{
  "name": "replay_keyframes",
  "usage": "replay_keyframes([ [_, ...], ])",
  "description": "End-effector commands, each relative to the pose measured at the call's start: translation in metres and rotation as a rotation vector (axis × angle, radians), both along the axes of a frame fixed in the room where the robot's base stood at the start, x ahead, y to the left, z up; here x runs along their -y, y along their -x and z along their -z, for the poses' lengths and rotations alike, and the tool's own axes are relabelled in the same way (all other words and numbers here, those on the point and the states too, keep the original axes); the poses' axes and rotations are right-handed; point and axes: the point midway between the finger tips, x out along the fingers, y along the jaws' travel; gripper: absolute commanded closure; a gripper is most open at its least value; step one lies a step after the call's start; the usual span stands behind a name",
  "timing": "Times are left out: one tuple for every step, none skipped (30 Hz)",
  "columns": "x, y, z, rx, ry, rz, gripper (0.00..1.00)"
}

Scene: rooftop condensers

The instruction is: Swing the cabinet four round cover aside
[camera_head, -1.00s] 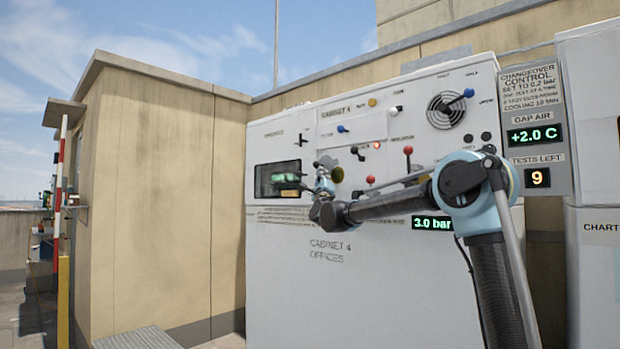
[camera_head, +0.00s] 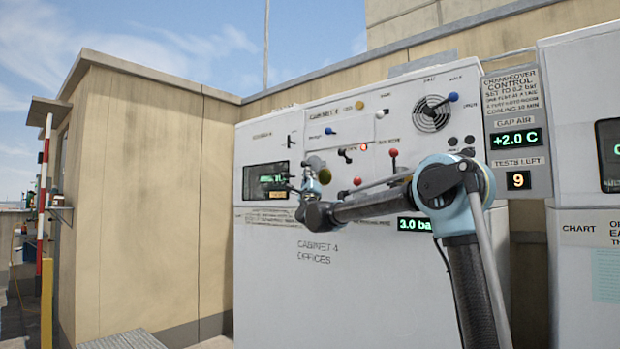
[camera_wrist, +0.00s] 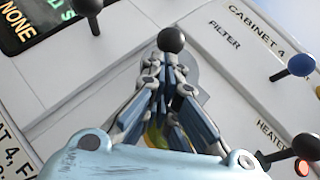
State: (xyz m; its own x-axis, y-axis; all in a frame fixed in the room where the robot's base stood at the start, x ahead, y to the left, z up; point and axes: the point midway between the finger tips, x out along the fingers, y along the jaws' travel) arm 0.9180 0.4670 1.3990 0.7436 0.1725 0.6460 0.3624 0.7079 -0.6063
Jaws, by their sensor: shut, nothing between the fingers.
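Cabinet four (camera_head: 275,285) is the white cabinet in front of me. On its panel, a grey rounded plate (camera_wrist: 200,78), perhaps the round cover, shows behind my fingers in the wrist view. A black ball knob (camera_wrist: 171,39) stands in front of it, just beyond my fingertips. A round olive-yellow disc (camera_head: 324,176) shows right of my gripper in the head view; a bit of yellow shows between my fingers in the wrist view. My gripper (camera_wrist: 165,85) is shut and empty, close to the knob. I cannot tell whether it touches the knob or plate. The fingers hide much of the plate.
A dark display (camera_head: 265,181) lies left of my gripper. A blue-knobbed lever (camera_wrist: 300,66) and a black-knobbed lever (camera_wrist: 304,147) stick out to the right in the wrist view. Another black knob (camera_wrist: 89,6) is at upper left. A red-knobbed lever (camera_head: 393,154) stands further right.

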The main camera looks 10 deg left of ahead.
Motion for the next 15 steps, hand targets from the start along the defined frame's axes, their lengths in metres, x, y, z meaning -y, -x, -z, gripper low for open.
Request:
replay_keyframes([
  [0.002,0.000,0.003,0.000,0.000,0.000,1.00],
  [0.004,0.000,0.005,-0.001,0.000,0.001,1.00],
  [0.007,0.000,0.009,-0.001,0.000,0.001,1.00],
  [0.009,0.001,0.012,-0.001,0.000,0.001,1.00],
  [0.012,0.001,0.016,-0.001,0.000,0.001,1.00],
  [0.015,0.001,0.022,-0.001,0.000,0.001,1.00],
  [0.019,0.002,0.027,-0.002,-0.001,0.000,1.00],
  [0.022,0.002,0.031,-0.001,0.000,0.000,1.00],
  [0.023,0.008,0.037,-0.002,0.000,-0.002,1.00],
  [0.024,0.013,0.041,-0.002,0.000,-0.002,1.00],
  [0.025,0.018,0.045,-0.001,-0.001,-0.002,1.00],
  [0.027,0.024,0.050,-0.001,0.000,-0.001,1.00],
  [0.027,0.028,0.054,-0.001,0.000,-0.001,1.00],
  [0.028,0.032,0.058,-0.001,0.000,-0.001,1.00],
  [0.029,0.038,0.063,-0.001,0.000,-0.001,1.00],
])
